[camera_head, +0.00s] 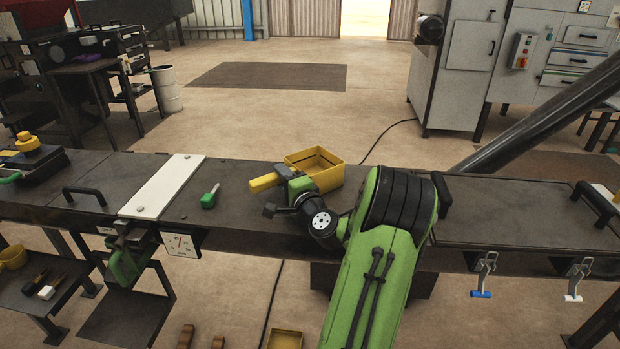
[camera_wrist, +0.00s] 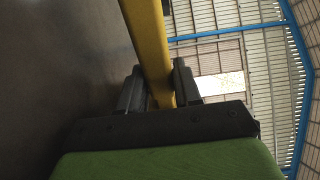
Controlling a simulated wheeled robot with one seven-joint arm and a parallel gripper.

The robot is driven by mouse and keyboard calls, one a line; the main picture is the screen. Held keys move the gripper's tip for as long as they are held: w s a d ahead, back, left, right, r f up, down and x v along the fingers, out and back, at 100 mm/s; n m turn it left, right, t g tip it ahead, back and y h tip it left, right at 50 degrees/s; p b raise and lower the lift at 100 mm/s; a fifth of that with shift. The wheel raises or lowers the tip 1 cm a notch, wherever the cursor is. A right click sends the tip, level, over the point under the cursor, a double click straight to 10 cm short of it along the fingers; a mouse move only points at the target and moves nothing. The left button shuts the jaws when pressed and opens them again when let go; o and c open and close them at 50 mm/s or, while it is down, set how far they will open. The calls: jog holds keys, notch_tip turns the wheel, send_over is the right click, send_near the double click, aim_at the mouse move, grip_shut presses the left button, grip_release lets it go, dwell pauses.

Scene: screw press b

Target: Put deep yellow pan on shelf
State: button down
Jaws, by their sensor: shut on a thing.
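A deep, open yellow pan (camera_head: 329,178) stands on the dark bench, just behind my gripper in the head view. My gripper (camera_head: 284,176) points left, low over the bench, and is shut on a long yellow piece (camera_head: 264,183). In the wrist view this yellow piece (camera_wrist: 148,35) runs between both fingers and out of the top of the picture. Its far end is out of that view. I cannot tell whether it is joined to the deep pan. My wrist and arm hide part of the bench. Which surface is the shelf is unclear.
A white plate (camera_head: 165,186) crosses the bench (camera_head: 245,222), with a green-handled tool (camera_head: 210,197) beside it. Another yellow pan (camera_head: 12,257) is on a low surface (camera_head: 45,295) at the left. A yellow container (camera_head: 285,340) shows at the bottom edge. Clamps hang at the right front.

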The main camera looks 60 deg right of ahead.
notch_tip(320, 180, up, 10)
jog(key=p, duration=0.5)
jog(key=shift+r, duration=0.1)
